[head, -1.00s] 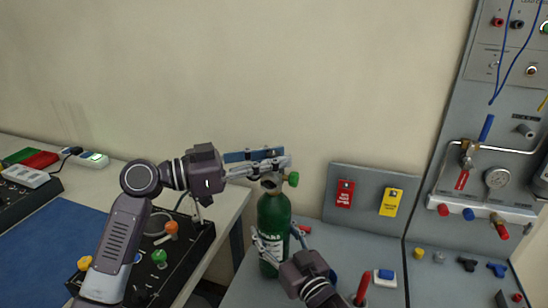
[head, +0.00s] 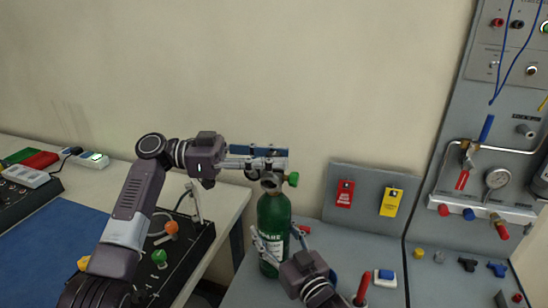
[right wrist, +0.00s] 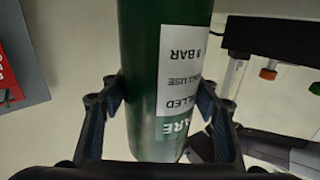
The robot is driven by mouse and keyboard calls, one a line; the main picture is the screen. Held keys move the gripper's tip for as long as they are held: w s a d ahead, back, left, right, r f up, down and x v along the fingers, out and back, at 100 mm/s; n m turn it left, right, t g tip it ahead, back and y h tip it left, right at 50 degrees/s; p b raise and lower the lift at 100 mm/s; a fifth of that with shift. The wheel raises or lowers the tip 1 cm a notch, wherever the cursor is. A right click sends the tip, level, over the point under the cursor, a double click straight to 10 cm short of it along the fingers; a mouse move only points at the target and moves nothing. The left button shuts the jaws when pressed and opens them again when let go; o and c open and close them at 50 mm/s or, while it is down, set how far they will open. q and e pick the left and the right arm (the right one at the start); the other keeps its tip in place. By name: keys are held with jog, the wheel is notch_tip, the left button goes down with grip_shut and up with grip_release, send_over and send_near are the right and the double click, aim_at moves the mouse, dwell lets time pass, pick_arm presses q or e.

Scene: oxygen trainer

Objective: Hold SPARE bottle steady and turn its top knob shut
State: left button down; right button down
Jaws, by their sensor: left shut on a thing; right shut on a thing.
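The SPARE bottle (head: 273,218) is green with a white label and stands upright on the grey bench. My right gripper (head: 277,238) is shut around its body, one finger on each side. In the right wrist view the bottle (right wrist: 145,80) fills the space between the fingers (right wrist: 160,105), and its label reads upside down. My left gripper (head: 268,164) reaches in from the left and is shut at the bottle's top, where the top knob is hidden by the fingers. A small green knob (head: 293,179) sticks out at the right side of the valve.
A grey panel with a red tag (head: 345,194) and a yellow tag (head: 391,202) stands behind the bottle on the right. A gauge board (head: 470,110) is further right. A black control box (head: 190,250) lies on the left table.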

pick_arm(q)
jog(key=shift+f, duration=0.1)
jog(key=c, duration=1.6)
grip_release()
jog(key=a, duration=0.8)
jog(key=w+a, duration=0.1)
jog(key=a, duration=0.3)
pick_arm(e)
jog(key=c, duration=0.7)
grip_release()
jog(key=shift+o, duration=0.2)
